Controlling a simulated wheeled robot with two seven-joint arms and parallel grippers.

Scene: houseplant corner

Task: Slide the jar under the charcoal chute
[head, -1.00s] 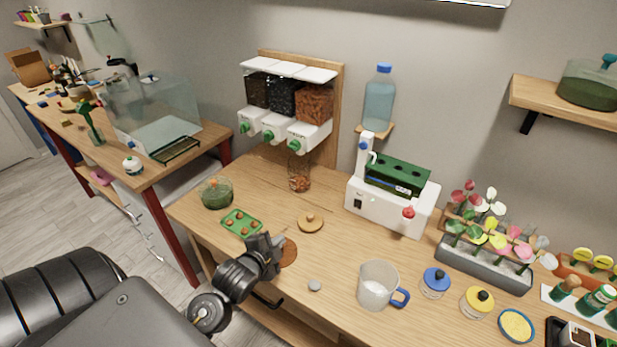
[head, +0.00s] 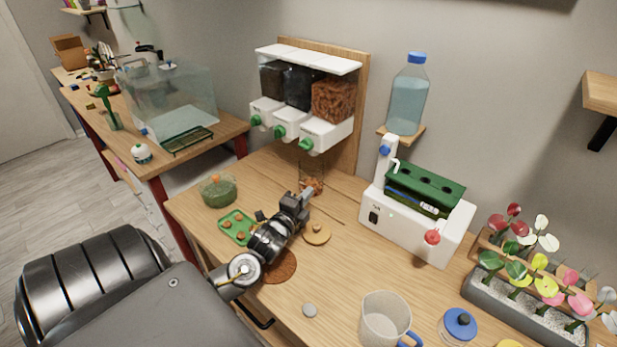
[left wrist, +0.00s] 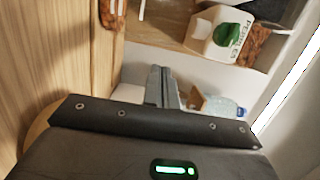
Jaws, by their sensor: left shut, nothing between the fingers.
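The jar (head: 317,171) is clear glass with orange-brown bits in its bottom. It stands on the bench below the right-hand chute (head: 325,132), whose hopper holds orange-brown chunks. The charcoal chute (head: 292,122) is the middle one, with black filling above and a green knob, to the left of the jar. My left gripper (head: 307,194) is shut and empty, its tips close in front of the jar; I cannot tell whether they touch it. In the left wrist view, the shut fingers (left wrist: 161,86) show, with part of the jar (left wrist: 111,12) at the top left. My right gripper is out of view.
A white machine (head: 415,220) stands to the right, a clear jug (head: 384,318) in front. Bare bench lies left of the jar.

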